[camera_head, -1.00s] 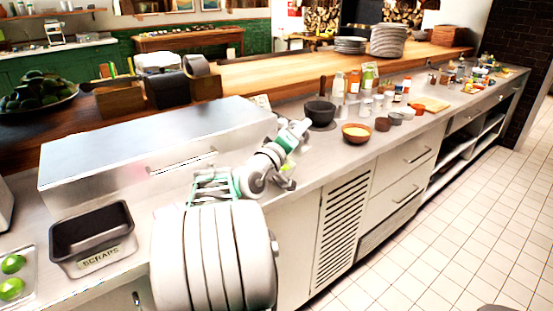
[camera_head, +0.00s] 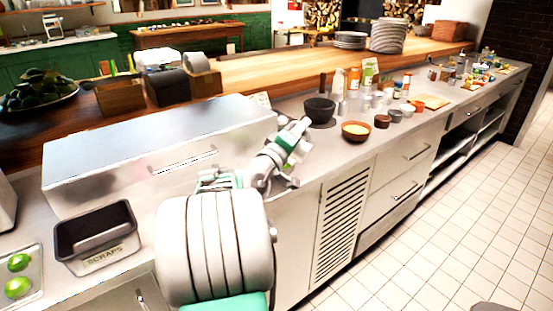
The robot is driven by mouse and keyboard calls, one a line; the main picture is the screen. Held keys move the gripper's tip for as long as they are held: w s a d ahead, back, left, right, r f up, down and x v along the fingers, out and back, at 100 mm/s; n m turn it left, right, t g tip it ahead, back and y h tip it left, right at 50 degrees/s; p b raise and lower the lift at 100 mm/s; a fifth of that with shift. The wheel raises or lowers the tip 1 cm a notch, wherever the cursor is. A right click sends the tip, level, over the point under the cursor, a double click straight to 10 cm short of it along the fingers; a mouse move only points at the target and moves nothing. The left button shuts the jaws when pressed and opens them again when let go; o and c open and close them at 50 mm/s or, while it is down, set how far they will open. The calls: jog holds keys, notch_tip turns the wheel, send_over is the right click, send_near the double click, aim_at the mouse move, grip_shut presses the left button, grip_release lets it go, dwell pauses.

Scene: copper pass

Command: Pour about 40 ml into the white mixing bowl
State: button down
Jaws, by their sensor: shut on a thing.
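My arm reaches over the counter front. My gripper (camera_head: 298,134) is at its far end, low in front of the dark bowl, small and partly hidden by my own arm. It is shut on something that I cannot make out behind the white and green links. I cannot pick out a white mixing bowl in this view. A dark bowl (camera_head: 319,111) with an upright handle-like stick stands just beyond my gripper. A brown bowl (camera_head: 356,132) with yellowish contents stands to the right of my gripper, apart from it.
A large steel box (camera_head: 150,150) fills the counter's left part. A dark scraps bin (camera_head: 97,238) and a tray with limes (camera_head: 18,275) stand at the front left. Small cups (camera_head: 381,121), bottles (camera_head: 353,80) and an orange board (camera_head: 430,101) crowd the counter to the right. Tiled floor lies right.

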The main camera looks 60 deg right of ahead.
aim_at(312, 146)
jog(key=shift+s+d, duration=0.15)
jog(key=shift+s, duration=0.4)
jog(key=shift+s+n, duration=0.3)
jog(key=shift+n+p, duration=0.3)
jog(key=shift+p, duration=0.25)
dwell(0.3)
jog(key=shift+s+f+b, duration=0.15)
jog(key=shift+f+b, duration=0.15)
jog(key=shift+b, duration=0.35)
jog(key=m+b, duration=0.1)
jog(key=b, duration=0.1)
jog(key=s+f+m+b, duration=0.1)
jog(key=m+b, duration=0.1)
jog(key=shift+s, duration=0.15)
jog(key=m+b, duration=0.1)
jog(key=b, duration=0.1)
jog(key=s+m+g+b, duration=0.1)
jog(key=m+b, duration=0.1)
jog(key=s+m+b, duration=0.1)
jog(key=m, duration=0.1)
jog(key=shift+a+r+y+b, duration=0.3)
jog(key=shift+r+y+b, duration=0.1)
